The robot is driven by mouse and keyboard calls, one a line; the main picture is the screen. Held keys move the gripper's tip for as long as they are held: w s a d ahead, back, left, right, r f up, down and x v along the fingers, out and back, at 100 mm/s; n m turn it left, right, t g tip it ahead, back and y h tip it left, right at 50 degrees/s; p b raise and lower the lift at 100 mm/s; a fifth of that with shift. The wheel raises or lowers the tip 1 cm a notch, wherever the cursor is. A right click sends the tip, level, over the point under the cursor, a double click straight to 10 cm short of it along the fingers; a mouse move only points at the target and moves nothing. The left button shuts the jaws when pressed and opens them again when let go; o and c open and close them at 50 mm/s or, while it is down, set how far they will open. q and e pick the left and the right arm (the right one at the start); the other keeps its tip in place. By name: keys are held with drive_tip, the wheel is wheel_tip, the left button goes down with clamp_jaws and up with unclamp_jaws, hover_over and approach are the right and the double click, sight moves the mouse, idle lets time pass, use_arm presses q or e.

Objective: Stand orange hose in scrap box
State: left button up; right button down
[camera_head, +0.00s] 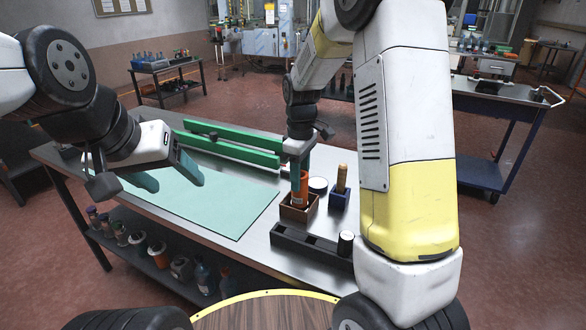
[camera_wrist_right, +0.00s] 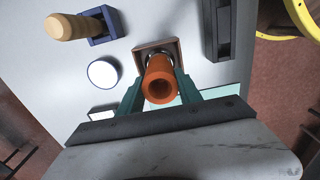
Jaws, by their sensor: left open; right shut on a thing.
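The orange hose (camera_head: 300,188) stands upright in the small brown scrap box (camera_head: 294,213) on the table. In the right wrist view the orange hose (camera_wrist_right: 160,78) shows its open round end, and the brown box's rim (camera_wrist_right: 140,52) shows behind it. My right gripper (camera_head: 298,172) is shut on the hose from above, its green fingers on either side, also in the right wrist view (camera_wrist_right: 160,92). My left gripper (camera_head: 170,184) is open and empty above the green mat, left of the box.
A blue box (camera_head: 339,199) with a wooden-handled tool stands right of the brown box, with a white round lid (camera_head: 318,185) between. A black tray (camera_head: 300,243) lies in front. Green rails (camera_head: 231,146) lie behind. The teal mat (camera_head: 225,208) is mostly clear.

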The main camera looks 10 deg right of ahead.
drive_tip(key=c, duration=0.8)
unclamp_jaws()
drive_tip(key=shift+f, duration=0.15)
wheel_tip(320, 180, up, 11)
drive_tip(key=s+d+r+m+t, duration=0.1)
drive_tip(key=s+r+m+t, duration=0.1)
drive_tip(key=s, duration=0.5)
drive_tip(key=s+d+r+m+t+y, duration=0.1)
drive_tip(key=s+r+m+t, duration=0.1)
drive_tip(key=s+m, duration=0.3)
drive_tip(key=s+d+r+m+t+y, duration=0.1)
drive_tip(key=s+r+m+t, duration=0.1)
drive_tip(key=s, duration=0.8)
drive_tip(key=shift+m, duration=0.8)
drive_tip(key=shift+r, duration=0.1)
